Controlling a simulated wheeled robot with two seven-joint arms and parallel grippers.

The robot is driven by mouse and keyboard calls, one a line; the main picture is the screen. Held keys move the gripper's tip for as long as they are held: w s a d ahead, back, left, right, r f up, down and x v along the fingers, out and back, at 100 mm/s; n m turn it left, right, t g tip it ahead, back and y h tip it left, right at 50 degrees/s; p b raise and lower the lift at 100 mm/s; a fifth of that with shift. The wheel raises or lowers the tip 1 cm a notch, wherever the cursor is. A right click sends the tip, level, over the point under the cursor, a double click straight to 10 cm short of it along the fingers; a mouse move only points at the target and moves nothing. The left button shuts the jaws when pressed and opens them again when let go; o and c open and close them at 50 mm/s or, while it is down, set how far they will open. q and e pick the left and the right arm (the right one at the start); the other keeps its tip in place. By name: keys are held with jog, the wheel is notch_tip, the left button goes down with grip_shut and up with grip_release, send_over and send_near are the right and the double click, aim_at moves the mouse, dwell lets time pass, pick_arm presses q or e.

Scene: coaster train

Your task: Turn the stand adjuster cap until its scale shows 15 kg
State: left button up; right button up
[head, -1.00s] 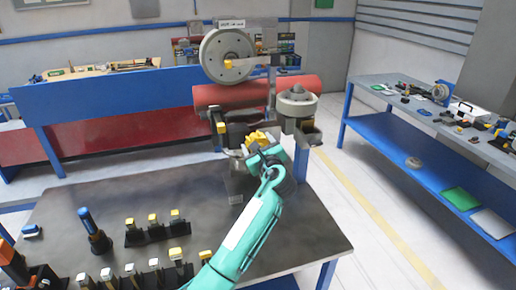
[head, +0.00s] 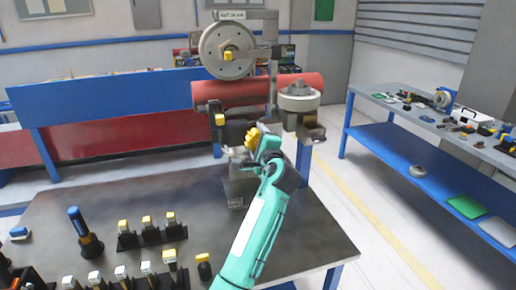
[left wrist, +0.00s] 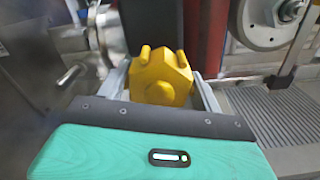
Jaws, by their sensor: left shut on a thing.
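A yellow lobed cap (head: 253,138), which looks like the adjuster cap, sits low on the machine stand at the back edge of the dark table. My left gripper (head: 257,146) is at it, with the arm reaching up from the bottom of the picture. In the left wrist view the same cap (left wrist: 161,78) lies between the two grey fingers of my left gripper (left wrist: 160,92), which is shut on it. No kg scale is readable in either view. My right gripper is not in view.
Above the cap are a grey wheel (head: 226,50) with a yellow centre and a red cylinder (head: 300,82). A grey round part (head: 299,97) stands at the right. Yellow-topped pieces (head: 147,223) and a blue-handled tool (head: 80,226) stand on the front left of the table.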

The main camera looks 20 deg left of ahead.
pick_arm(q)
jog(key=shift+f+n+b, duration=0.15)
jog(key=shift+n+b, duration=0.65)
jog(key=shift+n, duration=0.4)
jog(key=o, duration=1)
